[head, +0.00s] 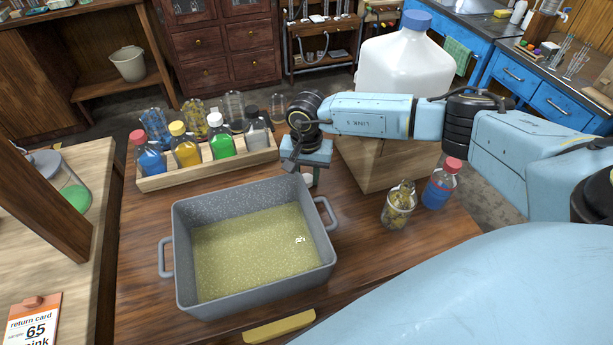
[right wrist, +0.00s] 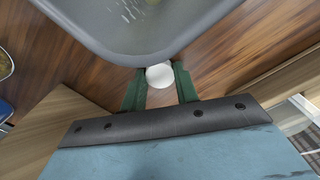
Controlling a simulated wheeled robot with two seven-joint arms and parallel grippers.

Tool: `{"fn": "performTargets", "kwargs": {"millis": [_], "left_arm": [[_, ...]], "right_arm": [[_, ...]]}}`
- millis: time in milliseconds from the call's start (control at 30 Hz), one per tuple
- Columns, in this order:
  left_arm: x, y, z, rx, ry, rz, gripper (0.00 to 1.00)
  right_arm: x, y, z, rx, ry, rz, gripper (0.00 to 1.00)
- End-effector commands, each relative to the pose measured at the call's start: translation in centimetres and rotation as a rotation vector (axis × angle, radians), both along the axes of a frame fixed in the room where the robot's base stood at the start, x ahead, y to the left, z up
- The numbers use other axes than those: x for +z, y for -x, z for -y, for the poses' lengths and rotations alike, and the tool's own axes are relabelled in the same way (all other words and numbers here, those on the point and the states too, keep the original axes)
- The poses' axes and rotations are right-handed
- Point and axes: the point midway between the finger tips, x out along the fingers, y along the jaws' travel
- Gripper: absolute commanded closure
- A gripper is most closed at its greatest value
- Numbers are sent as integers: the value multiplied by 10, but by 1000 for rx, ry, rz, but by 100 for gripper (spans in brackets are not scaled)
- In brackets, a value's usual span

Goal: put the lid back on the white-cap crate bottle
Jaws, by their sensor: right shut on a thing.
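My right gripper (head: 311,178) points down beside the far right corner of the grey pot. Its green fingers show in the right wrist view (right wrist: 159,85), shut on a round white lid (right wrist: 160,76), seen just behind the pot's rim. In the head view a small part of the white lid (head: 308,180) shows at the fingertips. The wooden crate (head: 210,174) stands left of the gripper. In it, a bottle of green liquid (head: 221,142) has a white top; I cannot tell whether that is a cap or a bare neck. My left gripper is not in view.
The grey pot (head: 183,262) with yellowish liquid fills the table's middle. Other crate bottles have red, yellow and dark tops. A jar (head: 399,208) and a red-capped blue bottle (head: 440,185) stand right. A large white jug (head: 403,65) stands on a wooden box (head: 375,168).

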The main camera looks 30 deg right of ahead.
Motion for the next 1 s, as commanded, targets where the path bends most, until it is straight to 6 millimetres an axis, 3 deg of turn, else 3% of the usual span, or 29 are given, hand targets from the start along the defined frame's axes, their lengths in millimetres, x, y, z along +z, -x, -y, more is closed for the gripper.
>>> {"fn": "performTargets", "kwargs": {"millis": [500,667,1000], "left_arm": [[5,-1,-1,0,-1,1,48],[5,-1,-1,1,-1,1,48],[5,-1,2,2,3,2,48]], "right_arm": [[88,-1,0,2,0,4,91],[98,0,0,2,-1,2,91],[99,0,-1,2,0,1,91]]}}
